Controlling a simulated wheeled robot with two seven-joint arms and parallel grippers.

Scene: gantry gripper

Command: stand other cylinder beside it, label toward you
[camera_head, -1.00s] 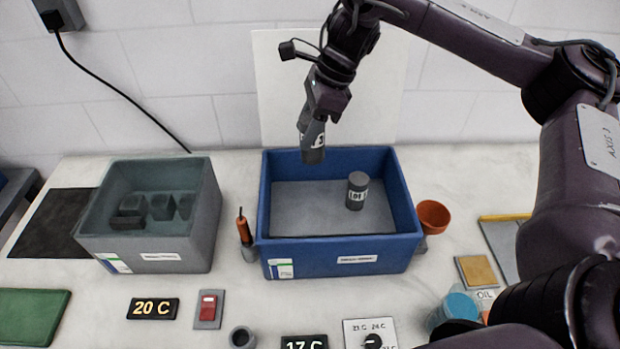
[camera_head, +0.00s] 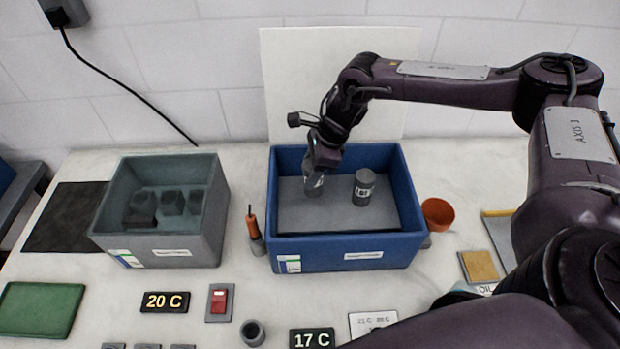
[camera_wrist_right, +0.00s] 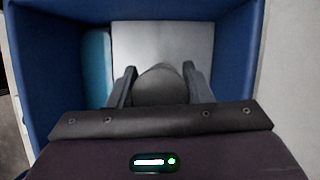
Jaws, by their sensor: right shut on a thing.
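A dark grey cylinder (camera_head: 363,187) with a white label stands upright in the blue bin (camera_head: 345,252), its label facing the front. My right gripper (camera_head: 314,182) is down inside the bin to the left of that cylinder, shut on the other cylinder (camera_head: 313,187). That held cylinder looks roughly upright, with a bit of its label showing; whether it touches the bin floor I cannot tell. In the right wrist view the held cylinder (camera_wrist_right: 160,85) sits between the two fingers. My left gripper is not in view.
A grey bin (camera_head: 195,250) with several dark blocks stands to the left. An orange-handled tool (camera_head: 253,226) stands between the bins. An orange cup (camera_head: 437,213) is right of the blue bin. The blue bin's walls surround my gripper.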

